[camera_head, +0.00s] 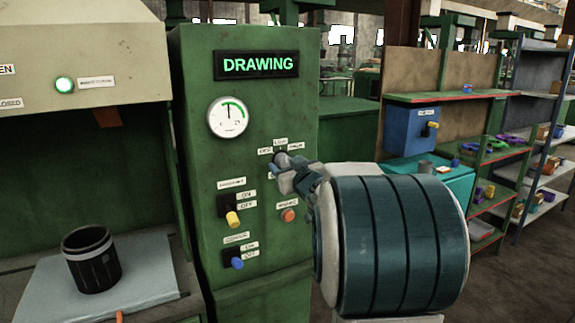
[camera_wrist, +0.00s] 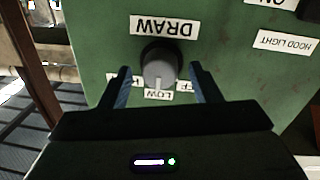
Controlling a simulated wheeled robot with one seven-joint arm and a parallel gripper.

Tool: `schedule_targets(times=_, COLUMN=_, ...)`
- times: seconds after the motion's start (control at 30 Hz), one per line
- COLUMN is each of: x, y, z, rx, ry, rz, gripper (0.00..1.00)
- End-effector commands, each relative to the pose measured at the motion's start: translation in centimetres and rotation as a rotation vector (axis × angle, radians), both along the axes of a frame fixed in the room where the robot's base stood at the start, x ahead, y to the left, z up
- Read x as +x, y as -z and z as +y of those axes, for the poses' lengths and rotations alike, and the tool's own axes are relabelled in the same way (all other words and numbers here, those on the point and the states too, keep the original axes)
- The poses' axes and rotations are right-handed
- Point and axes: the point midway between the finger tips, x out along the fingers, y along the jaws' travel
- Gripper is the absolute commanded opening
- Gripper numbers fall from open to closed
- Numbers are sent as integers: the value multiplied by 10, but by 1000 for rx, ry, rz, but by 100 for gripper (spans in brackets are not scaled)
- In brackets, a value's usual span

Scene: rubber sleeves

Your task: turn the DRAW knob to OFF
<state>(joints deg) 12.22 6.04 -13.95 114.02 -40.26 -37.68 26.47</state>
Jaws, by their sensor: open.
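The DRAW knob (camera_wrist: 160,68) is a grey round knob on a black base on the green panel. The wrist view shows it upside down, with the DRAW label (camera_wrist: 164,26) above it and the LOW label (camera_wrist: 159,94) below. Its pale pointer line faces LOW. A label at each side is partly hidden by my fingers; the right one appears to be OFF. My gripper (camera_wrist: 160,72) is open, with one finger on each side of the knob; contact is not clear. In the head view my gripper (camera_head: 288,172) is at the panel and mostly covers the knob.
The green cabinet (camera_head: 190,290) bears a lit DRAWING sign (camera_head: 257,65), a gauge (camera_head: 228,117), a yellow-handled switch (camera_head: 232,218), a blue-handled switch (camera_head: 237,262) and an orange button (camera_head: 288,215). A black cup (camera_head: 92,262) stands at left. Shelves stand at right.

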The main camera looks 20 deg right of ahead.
Motion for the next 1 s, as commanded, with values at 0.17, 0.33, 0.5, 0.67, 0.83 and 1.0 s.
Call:
schedule_targets(times=0.17, x=2, y=0, z=0, rx=0, ry=0, rz=0, gripper=57)
schedule_targets(times=0.33, x=2, y=0, z=0, rx=0, ry=0, rz=0, gripper=43)
schedule_targets(times=0.5, x=2, y=0, z=0, rx=0, ry=0, rz=0, gripper=13)
schedule_targets(times=0.67, x=1, y=1, z=0, rx=-6, ry=0, rz=-1, gripper=13)
schedule_targets(times=0.83, x=1, y=3, z=0, rx=-49, ry=0, rz=-2, gripper=13)
schedule_targets(times=1.0, x=1, y=5, z=-1, rx=-147, ry=0, rz=-7, gripper=13)
